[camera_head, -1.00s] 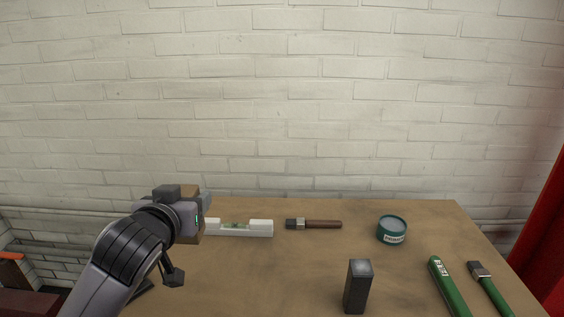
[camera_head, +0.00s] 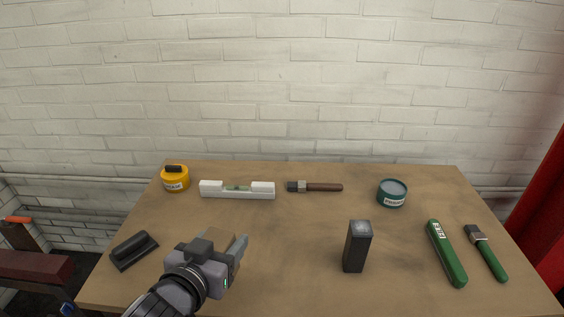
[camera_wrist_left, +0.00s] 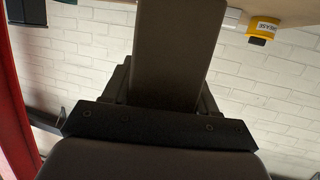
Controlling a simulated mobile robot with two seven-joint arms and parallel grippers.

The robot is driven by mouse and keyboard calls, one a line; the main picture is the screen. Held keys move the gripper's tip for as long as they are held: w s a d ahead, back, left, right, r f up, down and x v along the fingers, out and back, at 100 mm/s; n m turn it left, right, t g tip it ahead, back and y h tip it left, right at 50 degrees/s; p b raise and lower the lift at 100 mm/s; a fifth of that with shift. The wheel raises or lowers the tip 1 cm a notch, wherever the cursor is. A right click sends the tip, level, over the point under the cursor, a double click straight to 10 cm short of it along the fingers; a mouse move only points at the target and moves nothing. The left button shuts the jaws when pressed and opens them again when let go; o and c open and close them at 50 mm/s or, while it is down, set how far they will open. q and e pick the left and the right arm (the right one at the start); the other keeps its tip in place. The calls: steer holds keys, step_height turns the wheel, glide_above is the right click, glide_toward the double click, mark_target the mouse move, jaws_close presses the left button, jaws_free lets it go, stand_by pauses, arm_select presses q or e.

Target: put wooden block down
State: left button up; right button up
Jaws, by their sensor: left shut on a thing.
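My left gripper (camera_head: 238,250) is in the lower left of the head view, over the near part of the table. It is shut on the wooden block (camera_head: 216,238), a brown piece mostly hidden behind the gripper. In the left wrist view the block (camera_wrist_left: 178,50) shows as a dark brown slab held in the gripper. Whether its lower end touches the table is hidden. My right gripper is not in view.
On the table (camera_head: 290,235) are a dark block (camera_head: 357,247), a black tool (camera_head: 134,249), a yellow grease tin (camera_head: 175,179), a white level (camera_head: 237,189), a brown-handled brush (camera_head: 315,187), a teal tin (camera_head: 392,193), a green tool (camera_head: 446,253) and a green-handled brush (camera_head: 486,252). The middle is clear.

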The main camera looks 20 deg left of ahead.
arm_select(q)
steer(key=w+a+r+n+y, duration=0.2)
steer(key=w+a+r, duration=0.5)
steer(key=r, duration=0.4)
steer(key=shift+a+r+n+y, duration=0.2)
steer(key=shift+a+n+y, duration=0.2)
steer(key=shift+a+y, duration=0.45)
steer(key=shift+h, duration=0.25)
steer(key=shift+f+b, duration=1.3)
steer(key=shift+f, duration=8.55)
